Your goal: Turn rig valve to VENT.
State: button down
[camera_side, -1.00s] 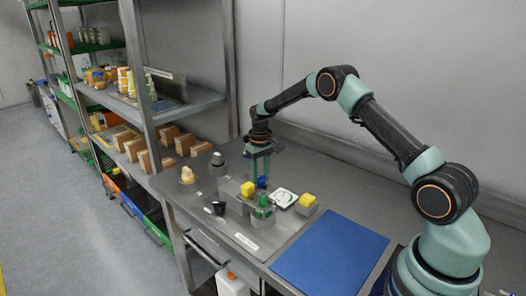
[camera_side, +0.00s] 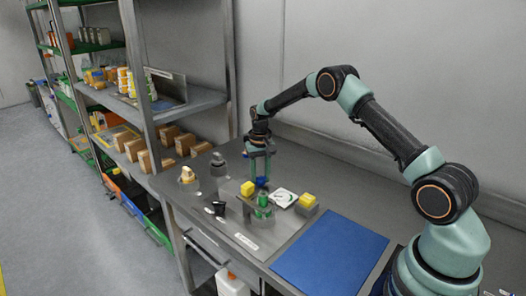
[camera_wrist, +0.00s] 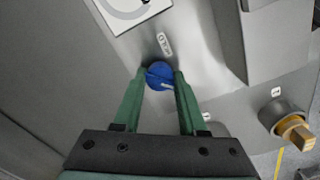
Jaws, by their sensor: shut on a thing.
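The blue rig valve knob (camera_wrist: 158,76) sits between my gripper's (camera_wrist: 160,72) two green fingers in the wrist view. The fingers are shut on it from both sides. A pale mark shows on the knob's face. A small label (camera_wrist: 164,44) stands beside the knob, its text too small to read surely. In the side view my gripper (camera_side: 262,178) points down at the blue knob (camera_side: 262,183), above the grey rig. Which position the valve is at cannot be told.
A brass-handled valve (camera_wrist: 292,128) is at right in the wrist view. The blue mat (camera_side: 330,255) is clear.

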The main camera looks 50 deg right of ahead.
jog(key=shift+c, duration=2.3)
grip_release()
notch_tip(320, 180, up, 12)
jog(key=shift+r, duration=0.15)
notch_tip(320, 180, up, 6)
jog(key=r+n+t, duration=0.1)
send_over(260, 178)
jog(key=s+a, duration=0.3)
jog(key=s+a+r+n+t, duration=0.2)
jog(key=s+a+r, duration=0.3)
jog(key=s, duration=0.2)
jog(key=s+a+n+t, duration=0.1)
jog(key=s+a, duration=0.1)
jog(key=s, duration=0.5)
jog(key=s+a+n+t, duration=0.1)
jog(key=s+a+n, duration=0.1)
jog(key=s, duration=0.5)
jog(key=shift+a+f+t, duration=0.3)
jog(key=shift+a, duration=0.45)
